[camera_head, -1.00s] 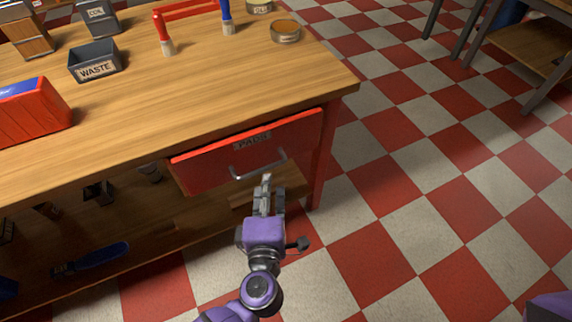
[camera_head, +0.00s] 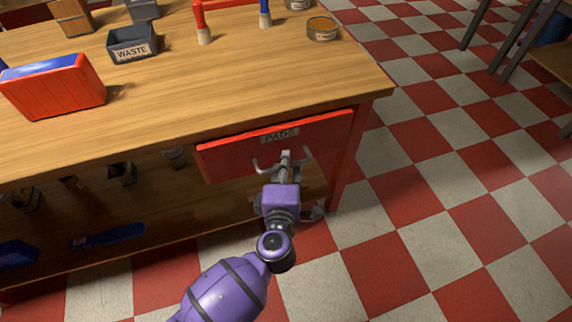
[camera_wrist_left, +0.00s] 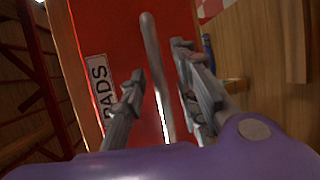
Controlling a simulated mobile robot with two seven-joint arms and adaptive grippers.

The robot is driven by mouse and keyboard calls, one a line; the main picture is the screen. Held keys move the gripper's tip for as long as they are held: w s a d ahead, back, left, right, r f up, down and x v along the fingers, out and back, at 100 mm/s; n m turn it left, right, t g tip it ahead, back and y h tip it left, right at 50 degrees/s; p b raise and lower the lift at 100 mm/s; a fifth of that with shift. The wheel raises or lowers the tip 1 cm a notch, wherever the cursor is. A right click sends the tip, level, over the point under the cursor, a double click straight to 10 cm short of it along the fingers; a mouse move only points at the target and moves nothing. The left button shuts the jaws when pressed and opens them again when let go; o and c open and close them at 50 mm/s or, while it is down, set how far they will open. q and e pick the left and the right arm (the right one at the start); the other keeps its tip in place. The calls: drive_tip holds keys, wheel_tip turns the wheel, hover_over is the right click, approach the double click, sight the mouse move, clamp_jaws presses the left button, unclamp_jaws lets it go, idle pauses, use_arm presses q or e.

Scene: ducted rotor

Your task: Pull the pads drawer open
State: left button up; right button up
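The pads drawer (camera_head: 229,160) has a red front with a "PADS" label and sits under the edge of the wooden workbench. Its silver bar handle (camera_head: 307,154) runs across the front below the label. My left gripper (camera_head: 286,156) is at the middle of the handle and hides part of it. In the left wrist view, the handle (camera_wrist_left: 152,55) passes between the two open fingers (camera_wrist_left: 158,60), with gaps beside it. The drawer front (camera_wrist_left: 75,30) and its label fill the left and middle there. My right gripper is not in view.
On the workbench (camera_head: 190,100) are a red box with a blue top (camera_head: 60,88), a waste bin (camera_head: 132,44), brushes and a round tin (camera_head: 322,29).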

use_arm(q)
clamp_jaws()
drive_tip(key=shift+s, duration=0.15)
drive_tip(key=s+d+p, duration=0.1)
drive_tip(key=s+d, duration=0.3)
drive_tip(key=s, duration=0.8)
drive_tip(key=s+d+p, duration=0.1)
drive_tip(key=s+d, duration=0.3)
drive_tip(key=s, duration=0.9)
drive_tip(key=shift+s+d, duration=0.2)
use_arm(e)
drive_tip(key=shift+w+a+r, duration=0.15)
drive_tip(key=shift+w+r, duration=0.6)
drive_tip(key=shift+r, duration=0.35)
use_arm(q)
drive_tip(key=shift+r, duration=0.1)
